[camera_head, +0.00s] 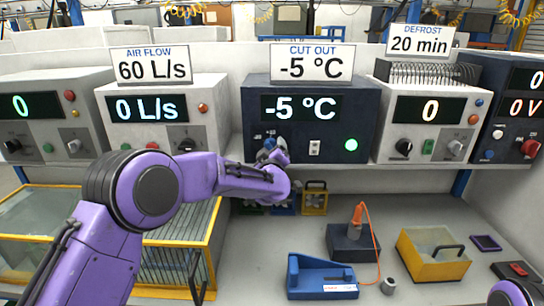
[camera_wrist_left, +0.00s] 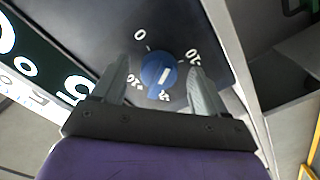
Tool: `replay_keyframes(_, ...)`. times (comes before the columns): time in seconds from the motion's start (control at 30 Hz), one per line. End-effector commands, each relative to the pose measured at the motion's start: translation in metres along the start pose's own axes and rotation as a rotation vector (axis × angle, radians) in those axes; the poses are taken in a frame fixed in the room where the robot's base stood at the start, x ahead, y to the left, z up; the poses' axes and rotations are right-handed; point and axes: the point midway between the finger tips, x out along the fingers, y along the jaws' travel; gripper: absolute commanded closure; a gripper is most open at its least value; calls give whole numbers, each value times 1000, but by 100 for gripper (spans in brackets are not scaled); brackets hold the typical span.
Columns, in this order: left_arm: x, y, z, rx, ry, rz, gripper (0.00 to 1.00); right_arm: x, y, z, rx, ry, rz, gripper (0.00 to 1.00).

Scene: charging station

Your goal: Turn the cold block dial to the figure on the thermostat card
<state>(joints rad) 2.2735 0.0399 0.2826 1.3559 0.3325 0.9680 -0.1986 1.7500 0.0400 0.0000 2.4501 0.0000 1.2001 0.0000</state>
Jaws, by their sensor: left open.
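The cold block (camera_head: 255,120) is the dark blue unit in the middle of the shelf. Its display (camera_head: 301,108) reads -5 °C. The card (camera_head: 312,62) on top says CUT OUT -5 °C. The blue dial (camera_head: 270,143) sits low on the panel's left, partly hidden by my gripper in the head view. In the left wrist view the dial (camera_wrist_left: 159,72) shows a white pointer mark, with figures around it that are partly hard to read. My left gripper (camera_head: 272,160) is open, one finger on each side of the dial (camera_wrist_left: 158,68); contact cannot be told. My right gripper is out of view.
The AIR FLOW unit (camera_head: 118,130) stands left, the DEFROST unit (camera_head: 425,142) right. Below are a yellow-edged cage (camera_head: 180,260), a blue tray (camera_head: 305,276), an orange-handled tool (camera_head: 357,220) and a yellow bin (camera_head: 425,270).

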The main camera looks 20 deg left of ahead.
Motion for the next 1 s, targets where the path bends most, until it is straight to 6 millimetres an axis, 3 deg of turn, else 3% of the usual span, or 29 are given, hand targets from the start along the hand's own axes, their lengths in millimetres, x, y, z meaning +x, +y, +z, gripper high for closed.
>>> replay_keyframes(0.2, -45, -3, 4, 2, -1, 3, 27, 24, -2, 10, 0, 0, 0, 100)
replay_keyframes(0.43, -91, -1, 4, 1, -1, 2, 27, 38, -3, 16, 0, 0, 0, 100)
replay_keyframes(0.6, -101, 0, 2, 1, -1, 1, 27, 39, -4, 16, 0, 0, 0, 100)
replay_keyframes(1.0, -101, -2, 0, 1, 1, -2, 27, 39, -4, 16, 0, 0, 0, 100)
